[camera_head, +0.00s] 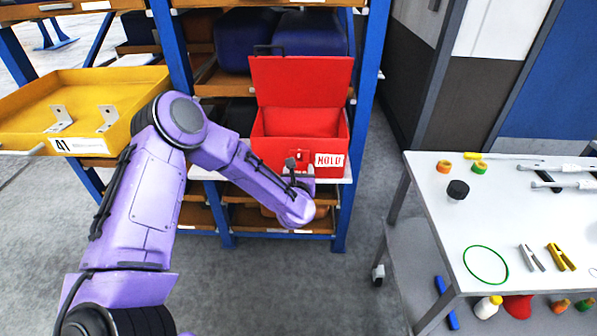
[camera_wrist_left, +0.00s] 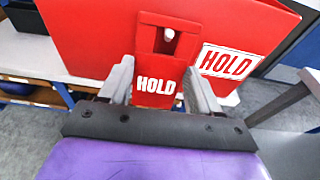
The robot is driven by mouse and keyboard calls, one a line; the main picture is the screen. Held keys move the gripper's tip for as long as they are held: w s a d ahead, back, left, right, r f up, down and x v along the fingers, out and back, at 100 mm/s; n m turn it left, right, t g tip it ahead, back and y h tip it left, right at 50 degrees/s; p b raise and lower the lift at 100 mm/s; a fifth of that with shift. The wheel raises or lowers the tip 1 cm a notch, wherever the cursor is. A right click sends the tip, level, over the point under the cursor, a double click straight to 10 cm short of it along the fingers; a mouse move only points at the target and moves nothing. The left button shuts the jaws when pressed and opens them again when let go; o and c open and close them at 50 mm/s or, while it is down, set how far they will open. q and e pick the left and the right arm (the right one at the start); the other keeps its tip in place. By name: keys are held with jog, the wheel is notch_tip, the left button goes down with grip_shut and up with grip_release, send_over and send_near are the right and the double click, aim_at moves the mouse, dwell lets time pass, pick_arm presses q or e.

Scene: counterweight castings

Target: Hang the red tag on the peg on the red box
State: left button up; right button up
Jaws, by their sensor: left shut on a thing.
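The red box (camera_head: 278,155) stands with its lid up on a shelf. Its front carries a white HOLD label (camera_head: 329,160), which also shows in the left wrist view (camera_wrist_left: 228,62). My left gripper (camera_head: 298,172) is at the box's front, left of the label. In the left wrist view its fingers (camera_wrist_left: 158,88) are shut on the red tag (camera_wrist_left: 155,97), which is marked HOLD and is upright with its slot at the top. A pale peg tip (camera_wrist_left: 168,34) shows in the slot; whether the tag rests on the peg, I cannot tell. My right gripper is out of view.
A yellow bin (camera_head: 85,100) marked 41 sits at the left of the blue-framed rack (camera_head: 358,110). A pale table (camera_head: 440,190) at the right holds tape rolls, a green ring (camera_head: 487,265), clips and measuring tools. Bare floor lies between rack and table.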

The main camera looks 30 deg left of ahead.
pick_arm(q)
jog(key=shift+s+f, duration=0.1)
jog(key=shift+f, duration=0.1)
jog(key=o, duration=1.2)
jog(key=shift+c, duration=0.2)
jog(key=o, duration=0.4)
jog(key=shift+c, duration=0.2)
